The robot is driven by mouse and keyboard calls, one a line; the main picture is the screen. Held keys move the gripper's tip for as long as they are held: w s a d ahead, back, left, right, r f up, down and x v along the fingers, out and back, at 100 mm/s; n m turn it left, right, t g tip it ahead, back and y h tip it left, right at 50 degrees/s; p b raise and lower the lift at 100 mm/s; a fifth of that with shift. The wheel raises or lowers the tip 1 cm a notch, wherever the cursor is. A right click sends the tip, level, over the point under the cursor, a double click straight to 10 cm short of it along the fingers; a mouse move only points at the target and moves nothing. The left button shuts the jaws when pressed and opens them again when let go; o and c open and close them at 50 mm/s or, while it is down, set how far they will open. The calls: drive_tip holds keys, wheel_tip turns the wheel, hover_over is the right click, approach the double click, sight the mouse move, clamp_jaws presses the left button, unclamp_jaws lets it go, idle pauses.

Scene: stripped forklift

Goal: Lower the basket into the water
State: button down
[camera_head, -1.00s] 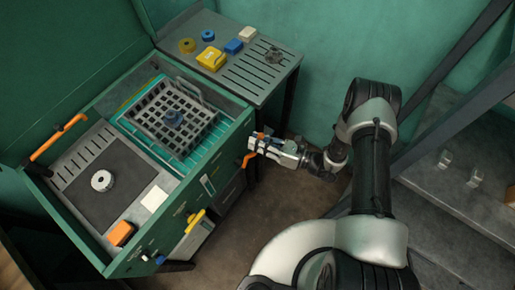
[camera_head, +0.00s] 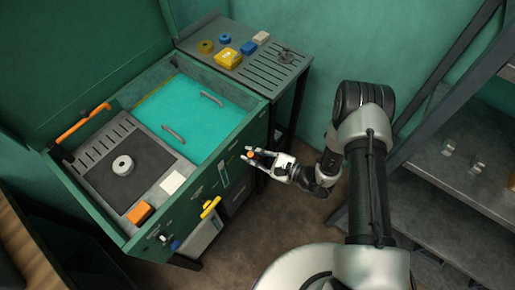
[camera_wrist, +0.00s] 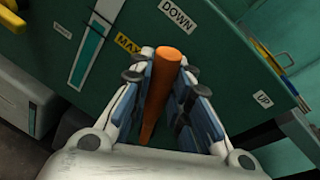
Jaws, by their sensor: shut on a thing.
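The water (camera_head: 190,112) is a flat turquoise surface in the right-hand tank of the green machine. Only the basket's two grey handles stick out of it, a far handle (camera_head: 211,98) and a near handle (camera_head: 173,134). The basket's body is hidden under the water. My gripper (camera_head: 257,157) is at the machine's front panel, shut on an orange lever handle (camera_wrist: 160,88). The lever's orange end (camera_head: 250,154) also shows in the head view. In the wrist view the handle lies between both fingers, below a DOWN label (camera_wrist: 178,13); an UP label (camera_wrist: 263,98) is to the right.
A side table (camera_head: 262,70) behind the tank holds yellow, blue and pale items. A grey panel with a white ring (camera_head: 122,165) is left of the tank. A yellow handle (camera_head: 210,207) sticks out of the front. Metal shelving (camera_head: 450,160) stands at right.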

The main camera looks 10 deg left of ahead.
drive_tip(key=shift+s+a+f+n, duration=0.2)
drive_tip(key=shift+s+f+n, duration=0.15)
drive_tip(key=shift+s, duration=0.15)
drive_tip(key=shift+s+a+f+n, duration=0.15)
drive_tip(key=shift+s+f+n, duration=0.05)
drive_tip(key=shift+s+n, duration=0.2)
drive_tip(key=shift+s+f, duration=0.1)
drive_tip(key=c, duration=1.5)
unclamp_jaws()
drive_tip(key=shift+t, duration=0.3)
drive_tip(key=shift+o, duration=0.2)
drive_tip(key=v, duration=1.2)
drive_tip(key=shift+r, duration=0.25)
